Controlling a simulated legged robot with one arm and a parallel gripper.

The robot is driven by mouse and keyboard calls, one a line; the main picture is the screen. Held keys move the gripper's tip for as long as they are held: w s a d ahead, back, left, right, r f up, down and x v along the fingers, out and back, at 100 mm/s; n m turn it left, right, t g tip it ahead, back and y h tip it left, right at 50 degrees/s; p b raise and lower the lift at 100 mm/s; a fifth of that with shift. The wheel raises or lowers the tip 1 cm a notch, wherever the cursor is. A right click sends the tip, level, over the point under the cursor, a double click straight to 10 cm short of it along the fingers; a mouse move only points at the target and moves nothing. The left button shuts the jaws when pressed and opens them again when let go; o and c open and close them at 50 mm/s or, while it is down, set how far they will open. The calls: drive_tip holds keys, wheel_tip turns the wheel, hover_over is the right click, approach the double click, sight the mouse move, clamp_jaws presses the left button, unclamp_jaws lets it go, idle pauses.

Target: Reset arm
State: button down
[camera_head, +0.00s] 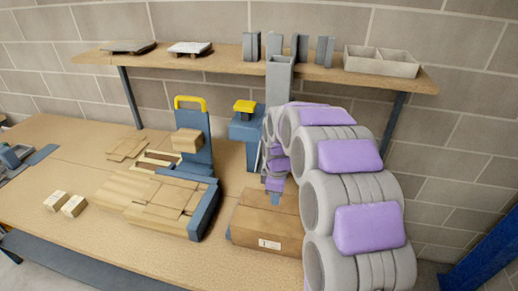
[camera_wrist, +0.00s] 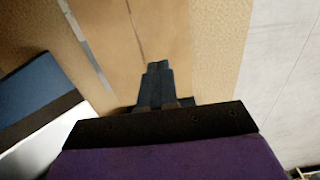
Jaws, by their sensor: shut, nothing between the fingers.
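My arm, grey with purple pads, reaches from the right of the head view over the workbench (camera_head: 100,225). My gripper (camera_head: 274,192) points down at the back part of a closed brown cardboard box (camera_head: 262,222). In the wrist view my gripper (camera_wrist: 158,66) has its dark fingers together, with nothing visible between them. The box top (camera_wrist: 165,25) lies beyond the fingertips there. I cannot tell whether the fingertips touch the box.
A blue fixture with a yellow handle (camera_head: 190,101) and flat cardboard pieces (camera_head: 160,196) stands left of the box. A blue device with a yellow top (camera_head: 245,106) is behind. A shelf (camera_head: 220,63) overhangs the back. Two small boxes (camera_head: 63,203) lie left.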

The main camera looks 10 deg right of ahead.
drive_tip(key=s+r+m+b, duration=0.1)
drive_tip(key=s+m, duration=0.3)
drive_tip(key=s, duration=0.8)
drive_tip(key=s+r+m+g+b, duration=0.1)
drive_tip(key=s+m, duration=0.4)
drive_tip(key=s, duration=0.8)
drive_tip(key=s+r+m, duration=0.3)
drive_tip(key=s+m, duration=0.1)
drive_tip(key=s, duration=0.9)
drive_tip(key=shift+a+r+m+g+b, duration=0.2)
drive_tip(key=shift+r+m+g+b, duration=0.1)
drive_tip(key=shift+g+b, duration=0.1)
